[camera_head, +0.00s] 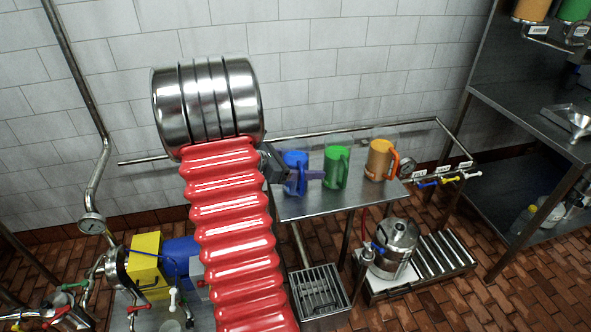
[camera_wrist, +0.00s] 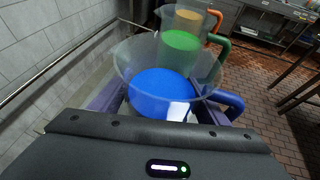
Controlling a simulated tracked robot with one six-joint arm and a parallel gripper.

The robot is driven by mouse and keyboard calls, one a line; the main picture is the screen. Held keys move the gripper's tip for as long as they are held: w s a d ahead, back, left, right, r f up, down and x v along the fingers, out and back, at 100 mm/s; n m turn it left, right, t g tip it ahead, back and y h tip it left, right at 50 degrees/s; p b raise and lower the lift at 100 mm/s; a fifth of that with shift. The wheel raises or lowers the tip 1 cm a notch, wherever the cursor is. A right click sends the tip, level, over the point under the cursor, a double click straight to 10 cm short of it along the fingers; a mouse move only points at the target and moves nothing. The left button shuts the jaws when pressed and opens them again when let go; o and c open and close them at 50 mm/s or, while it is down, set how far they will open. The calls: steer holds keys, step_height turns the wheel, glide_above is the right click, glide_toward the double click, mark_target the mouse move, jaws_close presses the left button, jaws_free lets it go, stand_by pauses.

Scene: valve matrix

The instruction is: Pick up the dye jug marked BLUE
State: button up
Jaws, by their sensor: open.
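The blue dye jug (camera_head: 295,160) stands at the left end of a steel table, beside a green jug (camera_head: 337,170) and an orange jug (camera_head: 379,160). In the wrist view the blue jug (camera_wrist: 160,85) is clear-walled with blue dye inside and a blue handle on the right. No readable mark shows on it. My gripper (camera_head: 304,182) is open at the blue jug, with one purple finger on each side of it. In the wrist view the fingers (camera_wrist: 158,103) are partly hidden by the jug; I cannot tell whether they touch it.
The steel table (camera_head: 312,207) has bare room in front of the jugs. The green jug (camera_wrist: 185,50) stands close behind the blue one in the wrist view. A rail (camera_head: 405,125) runs along the wall behind. A steel pot (camera_head: 395,245) stands below, and shelving (camera_head: 530,120) is at right.

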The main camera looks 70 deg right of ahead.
mark_target(307, 143)
steer(key=shift+c, duration=0.4)
steer(key=c, duration=1.2)
steer(key=shift+o, duration=0.2)
steer(key=shift+r, duration=0.1)
step_height(307, 143, up, 10)
steer(key=shift+f, duration=0.1)
